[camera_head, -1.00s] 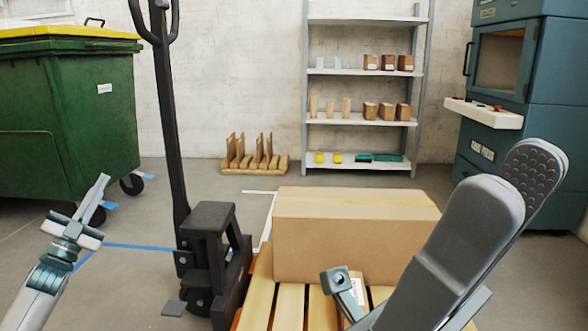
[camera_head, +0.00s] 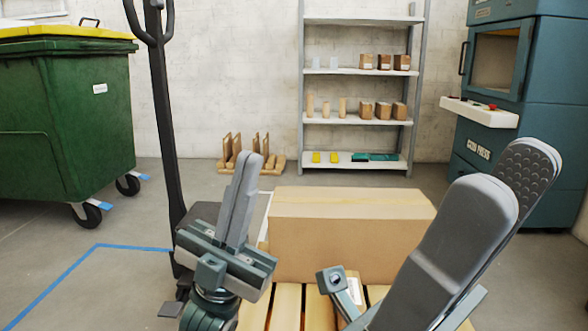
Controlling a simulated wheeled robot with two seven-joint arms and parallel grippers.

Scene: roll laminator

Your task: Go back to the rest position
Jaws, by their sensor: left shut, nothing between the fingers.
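My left gripper (camera_head: 241,170) is upright left of centre. Its two grey fingers are pressed together, with nothing between them. It stands in front of the pallet jack and left of the cardboard box, hiding part of the jack's base. My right gripper (camera_head: 515,185) is close to the camera at the lower right.
A closed cardboard box (camera_head: 350,240) lies on a wooden pallet (camera_head: 288,305). A black pallet jack (camera_head: 163,110) rises at left. A green bin (camera_head: 60,120) stands far left, a shelf (camera_head: 355,120) at the back, and a teal press (camera_head: 555,90) at right.

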